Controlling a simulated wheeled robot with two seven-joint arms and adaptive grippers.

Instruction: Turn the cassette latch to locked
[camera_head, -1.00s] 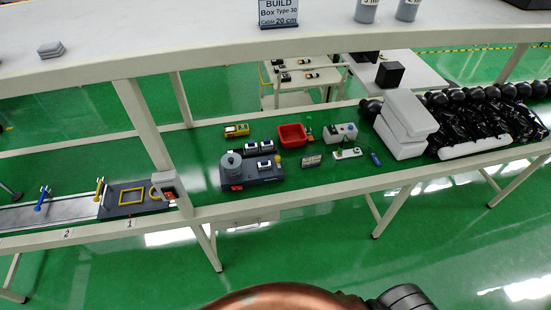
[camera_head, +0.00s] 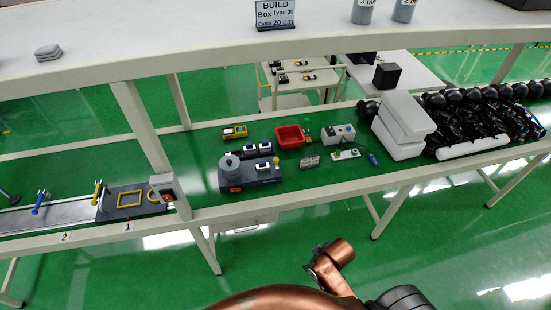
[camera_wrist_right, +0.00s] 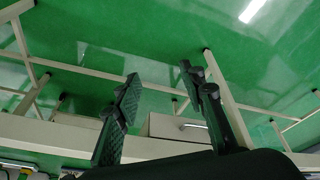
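My right gripper (camera_wrist_right: 158,85) shows in the right wrist view with its two dark fingers spread apart and nothing between them. It is in front of the bench, over the floor, clear of everything on the bench. My left gripper is not in view. In the head view a dark grey device (camera_head: 262,184) with a grey round drum (camera_head: 229,169) and white-topped parts stands on the green bench surface. A yellow frame (camera_head: 130,198) lies on a dark plate further left. No cassette latch is clear at this size, so its position cannot be told.
A red bin (camera_head: 291,137), a yellow meter (camera_head: 234,132) and a white box (camera_head: 338,134) stand around the device. White blocks (camera_head: 404,118) and black bagged parts are at the right. The white upper shelf (camera_head: 160,45) overhangs the bench. Floor in front is clear.

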